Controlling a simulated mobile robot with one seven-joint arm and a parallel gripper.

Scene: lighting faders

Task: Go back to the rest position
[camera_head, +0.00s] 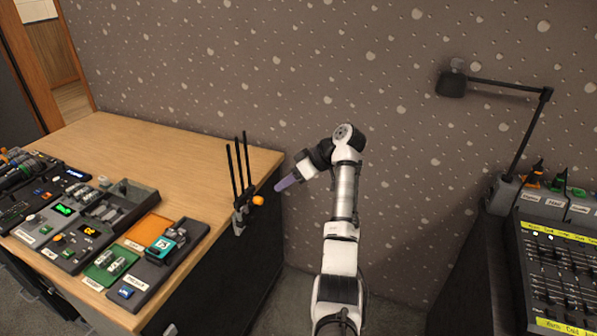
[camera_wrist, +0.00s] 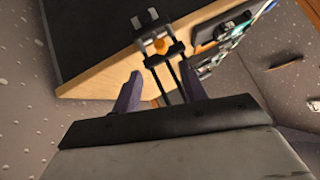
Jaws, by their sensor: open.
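My gripper (camera_head: 286,183) has purple fingers and hangs in the air just off the right edge of the wooden desk in the head view. It points left, toward a black clamp stand (camera_head: 240,190) with upright rods and an orange knob. In the wrist view my gripper (camera_wrist: 161,92) shows its two fingers spread apart with nothing held. The clamp stand (camera_wrist: 158,38) appears beyond and between the fingers there; I see no contact with it. No mark of a rest position shows.
The wooden desk (camera_head: 180,150) on the left carries several small devices and trays along its front. On the right stands a fader console (camera_head: 560,275) with yellow label strips, beneath a black desk lamp (camera_head: 500,85). A speckled wall stands behind. Open floor lies between desk and console.

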